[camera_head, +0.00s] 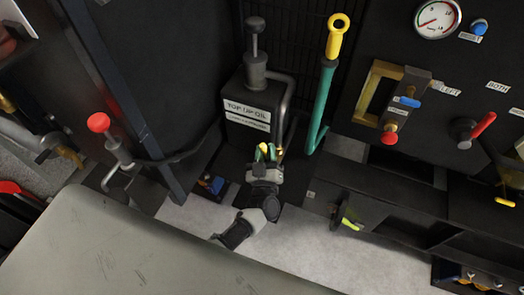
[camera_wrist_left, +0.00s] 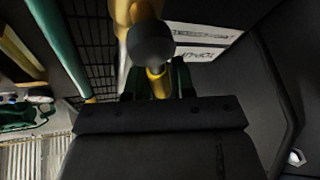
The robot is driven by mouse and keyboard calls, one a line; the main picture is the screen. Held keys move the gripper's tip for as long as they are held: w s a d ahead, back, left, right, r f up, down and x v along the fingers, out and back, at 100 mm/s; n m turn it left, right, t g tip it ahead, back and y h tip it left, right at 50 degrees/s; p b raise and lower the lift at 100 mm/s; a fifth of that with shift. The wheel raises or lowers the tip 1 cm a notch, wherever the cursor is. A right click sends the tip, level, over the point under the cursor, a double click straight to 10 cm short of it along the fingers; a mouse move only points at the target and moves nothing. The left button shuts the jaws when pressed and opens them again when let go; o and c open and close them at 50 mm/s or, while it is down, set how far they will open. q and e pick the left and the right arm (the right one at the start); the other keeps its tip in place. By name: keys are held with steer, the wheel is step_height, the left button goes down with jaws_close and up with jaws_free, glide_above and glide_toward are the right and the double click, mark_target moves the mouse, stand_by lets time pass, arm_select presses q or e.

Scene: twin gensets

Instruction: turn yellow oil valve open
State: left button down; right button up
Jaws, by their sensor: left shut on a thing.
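My left gripper (camera_head: 266,153) is in front of the black box labelled "TOP UP OIL" (camera_head: 247,113), low at its right side. Its green fingers are shut on the yellow oil valve handle (camera_head: 270,148). In the left wrist view the yellow handle (camera_wrist_left: 158,82) sits between the fingertips (camera_wrist_left: 155,80), below a dark rounded knob (camera_wrist_left: 150,43) and a brass-coloured pipe. The fingers and gripper body hide much of the valve, so its exact angle cannot be told. My right gripper is not in view.
A green lever with a yellow ring top (camera_head: 322,85) stands close to the gripper's right. A red-knobbed lever (camera_head: 99,122) is at the left. The right panel holds a pressure gauge (camera_head: 437,19) and a red-handled switch (camera_head: 483,125). Pale floor (camera_head: 300,240) shows below.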

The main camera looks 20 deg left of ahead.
arm_select(q)
steer(key=shift+d+m+t+h, duration=0.3)
steer(key=shift+d+m+t, duration=0.15)
steer(key=shift+m, duration=0.65)
steer(key=shift+d+m+h, duration=0.15)
steer(key=shift+m+h, duration=0.15)
steer(key=shift+m, duration=0.2)
steer(key=shift+d+r+m+t+h, duration=0.1)
steer(key=shift+d+m+t+h, duration=0.25)
steer(key=shift+m, duration=0.45)
steer(key=shift+d+m+t+h, duration=0.2)
steer(key=shift+m+h, duration=0.15)
steer(key=shift+m, duration=0.45)
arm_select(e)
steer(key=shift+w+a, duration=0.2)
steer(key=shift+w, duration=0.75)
arm_select(q)
steer(key=shift+s, duration=0.1)
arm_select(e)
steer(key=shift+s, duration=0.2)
arm_select(q)
steer(key=c, duration=1)
jaws_free()
steer(key=shift+r, duration=0.1)
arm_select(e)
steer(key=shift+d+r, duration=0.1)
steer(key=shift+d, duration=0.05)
arm_select(q)
steer(key=shift+o, duration=0.2)
